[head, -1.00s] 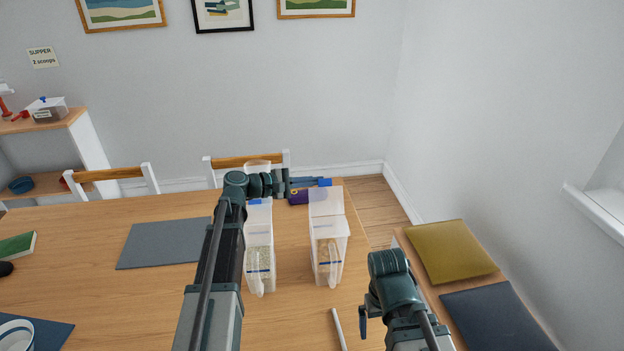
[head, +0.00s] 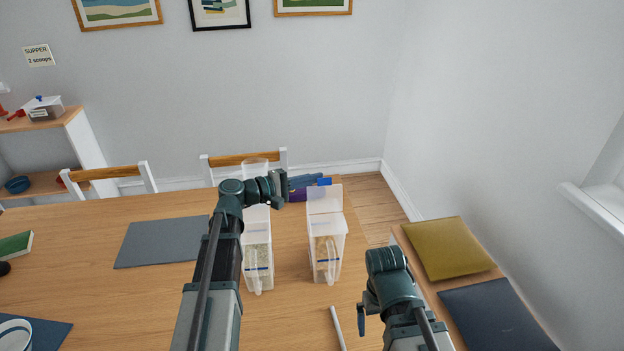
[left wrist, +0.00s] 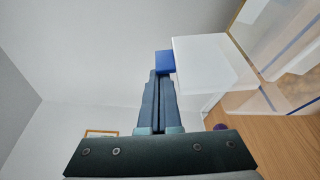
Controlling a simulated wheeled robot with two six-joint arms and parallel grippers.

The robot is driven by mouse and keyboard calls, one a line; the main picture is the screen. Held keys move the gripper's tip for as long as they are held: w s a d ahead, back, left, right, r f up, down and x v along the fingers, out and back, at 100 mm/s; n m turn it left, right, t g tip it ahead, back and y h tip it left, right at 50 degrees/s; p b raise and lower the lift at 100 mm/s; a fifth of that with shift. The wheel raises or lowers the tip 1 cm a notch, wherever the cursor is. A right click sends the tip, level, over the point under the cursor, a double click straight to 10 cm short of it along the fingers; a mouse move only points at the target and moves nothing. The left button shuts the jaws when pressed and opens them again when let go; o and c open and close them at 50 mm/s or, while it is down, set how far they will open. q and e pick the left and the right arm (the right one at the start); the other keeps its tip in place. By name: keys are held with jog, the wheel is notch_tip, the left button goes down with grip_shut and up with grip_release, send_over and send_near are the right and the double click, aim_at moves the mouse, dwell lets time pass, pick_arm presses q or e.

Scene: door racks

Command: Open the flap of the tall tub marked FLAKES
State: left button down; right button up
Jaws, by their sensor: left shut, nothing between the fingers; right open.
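Two tall clear tubs stand side by side on the table. I cannot read a FLAKES mark on either. The right tub (head: 327,250) holds pale contents, and its whitish flap (head: 324,200) stands up at the back, with a blue tab (head: 324,181) at its top. The left tub (head: 258,262) is partly hidden by my left arm. My left gripper (head: 314,181) is shut and empty, its fingertips at the blue tab. In the left wrist view the tips lie beside the tab (left wrist: 165,62) and flap (left wrist: 203,62); contact is unclear. My right gripper (head: 363,320) is low, right of the tubs, open, mostly hidden.
A purple object (head: 297,195) lies behind the right tub. A pale stick (head: 337,328) lies in front of it. A grey mat (head: 163,242) is at left on the table. A bench with an olive cushion (head: 447,249) and a dark cushion (head: 500,315) is at right.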

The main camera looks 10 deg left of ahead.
pick_arm(q)
jog(key=shift+s+d+r, duration=0.15)
jog(key=shift+s+d, duration=0.05)
jog(key=shift+s, duration=0.3)
jog(key=shift+s+d+r, duration=0.1)
jog(key=shift+s+d, duration=0.05)
jog(key=shift+s, duration=0.3)
jog(key=shift+w, duration=0.1)
jog(key=shift+w+a, duration=0.1)
jog(key=shift+w, duration=0.25)
jog(key=s+a, duration=0.3)
jog(key=a, duration=0.6)
jog(key=shift+s, duration=0.3)
